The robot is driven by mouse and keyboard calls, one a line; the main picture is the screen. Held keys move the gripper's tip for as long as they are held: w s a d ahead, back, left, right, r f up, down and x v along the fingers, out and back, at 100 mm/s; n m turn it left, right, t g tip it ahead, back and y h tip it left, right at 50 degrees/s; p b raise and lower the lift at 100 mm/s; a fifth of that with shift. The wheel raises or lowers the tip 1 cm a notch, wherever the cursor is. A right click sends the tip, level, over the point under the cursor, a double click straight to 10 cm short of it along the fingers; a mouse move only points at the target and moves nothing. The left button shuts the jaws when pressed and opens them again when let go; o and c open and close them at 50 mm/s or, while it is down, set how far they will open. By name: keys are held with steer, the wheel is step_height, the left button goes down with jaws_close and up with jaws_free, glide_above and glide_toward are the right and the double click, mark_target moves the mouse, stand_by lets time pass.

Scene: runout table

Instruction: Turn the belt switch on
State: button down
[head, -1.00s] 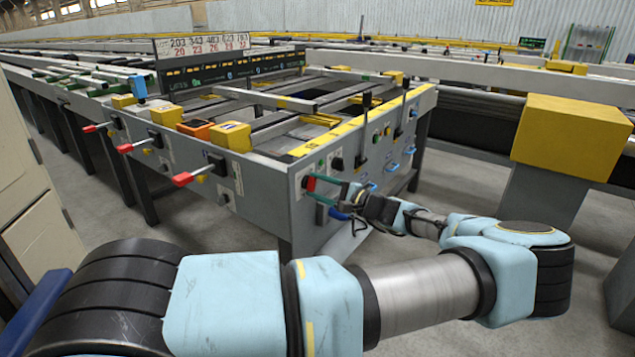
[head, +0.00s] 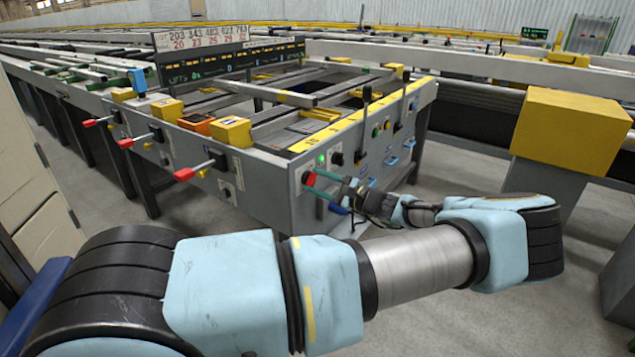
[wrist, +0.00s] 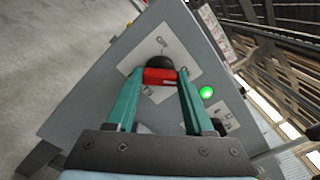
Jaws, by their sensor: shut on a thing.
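The belt switch (head: 309,179) is a red handle on a black round base, on the end panel of the grey table frame. My gripper (head: 311,181) has its two teal fingers on either side of the red handle. In the wrist view the red handle (wrist: 160,76) lies across between the fingertips of my gripper (wrist: 159,78), and the fingers are shut on it. A green lamp (head: 321,160) close to the switch glows; it also shows bright in the wrist view (wrist: 207,92).
Red-handled levers (head: 184,174) stick out from the table's left side. Black upright levers (head: 366,96) and blue handles (head: 391,160) sit on the panel at right. A yellow box (head: 571,135) tops a grey post at right. Grey floor lies around the table.

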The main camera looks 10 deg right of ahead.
steer(key=shift+c, duration=1.4)
jaws_free()
steer(key=b+v, duration=0.1)
steer(key=v, duration=0.9)
steer(key=shift+s+d, duration=0.3)
